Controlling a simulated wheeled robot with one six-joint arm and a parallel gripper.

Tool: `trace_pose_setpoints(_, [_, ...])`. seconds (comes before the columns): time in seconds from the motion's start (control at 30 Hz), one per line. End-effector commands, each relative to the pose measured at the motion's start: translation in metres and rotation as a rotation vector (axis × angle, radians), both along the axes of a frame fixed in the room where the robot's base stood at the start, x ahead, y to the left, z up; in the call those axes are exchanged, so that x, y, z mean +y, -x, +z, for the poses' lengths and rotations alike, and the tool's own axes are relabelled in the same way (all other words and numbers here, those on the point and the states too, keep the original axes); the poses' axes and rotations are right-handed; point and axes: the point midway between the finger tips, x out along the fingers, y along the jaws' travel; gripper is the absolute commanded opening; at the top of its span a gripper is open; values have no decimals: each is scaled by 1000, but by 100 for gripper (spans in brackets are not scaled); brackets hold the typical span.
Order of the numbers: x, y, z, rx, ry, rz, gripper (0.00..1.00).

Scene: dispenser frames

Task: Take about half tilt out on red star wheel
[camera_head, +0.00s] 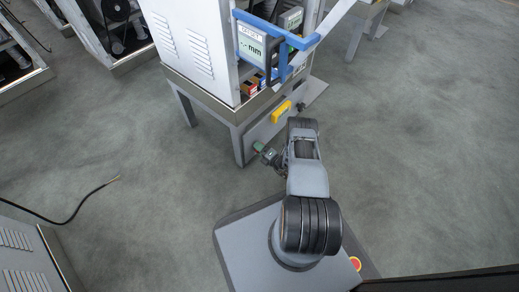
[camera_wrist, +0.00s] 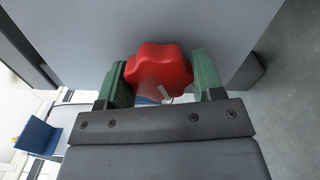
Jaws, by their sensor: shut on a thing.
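The red star wheel (camera_wrist: 158,66) is a lobed knob with a pale mark on its lower face, and it sits against a grey panel in the wrist view. My gripper (camera_wrist: 160,80) has its two green fingers on either side of the wheel, shut on it. In the head view my gripper (camera_head: 258,148) is at the lower front of the dispenser frame, low beside its leg. The wheel cannot be made out there. The wheel's shaft and back are hidden.
A blue bracket with a display reading mm (camera_head: 251,45) stands on the grey cabinet above. A yellow handle (camera_head: 281,111) is on the frame's front panel, near my arm. A loose black cable (camera_head: 88,196) lies on the floor at left. The floor at right is clear.

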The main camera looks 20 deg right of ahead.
Motion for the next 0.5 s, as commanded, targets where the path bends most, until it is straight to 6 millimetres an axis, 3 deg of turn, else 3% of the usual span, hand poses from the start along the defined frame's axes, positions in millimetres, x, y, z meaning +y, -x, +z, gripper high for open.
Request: trace_pose_setpoints(0.5, [-2, -3, 2, 15, -40, -3, 37])
